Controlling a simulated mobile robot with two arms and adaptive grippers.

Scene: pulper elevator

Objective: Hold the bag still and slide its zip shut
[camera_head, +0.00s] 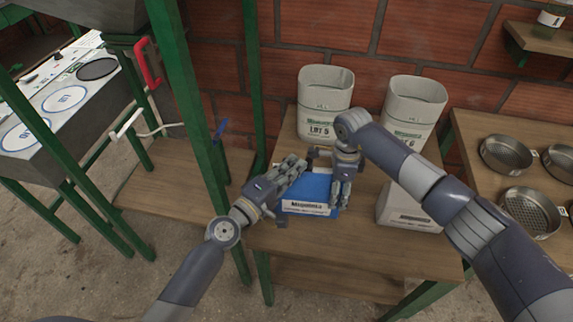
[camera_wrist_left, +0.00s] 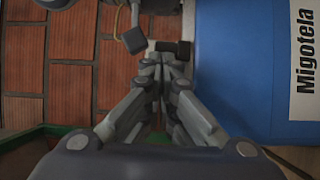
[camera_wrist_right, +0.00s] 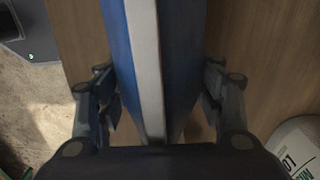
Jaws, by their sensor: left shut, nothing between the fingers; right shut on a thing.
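The blue bag (camera_head: 316,187), with a white "Migotela" label, stands on the wooden table in the head view. My right gripper (camera_head: 341,204) is shut on it; in the right wrist view its fingers lie either side of the bag's pale top strip (camera_wrist_right: 148,70). My left gripper (camera_head: 303,162) is shut and empty, its fingertips by the bag's upper left end. In the left wrist view its fingertips (camera_wrist_left: 165,62) are together beside the blue bag (camera_wrist_left: 235,70). A small dark block (camera_wrist_left: 173,47) lies just beyond them, touching the bag's edge; I cannot tell if it is the zip slider.
The white sack marked "LOT 5" (camera_head: 325,100) stands behind the bag, a second sack (camera_head: 413,105) to its right, and a white block (camera_head: 408,213) near the table's right side. A green post (camera_head: 185,95) rises left of my left arm. Metal sieves (camera_head: 506,152) lie on the right table.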

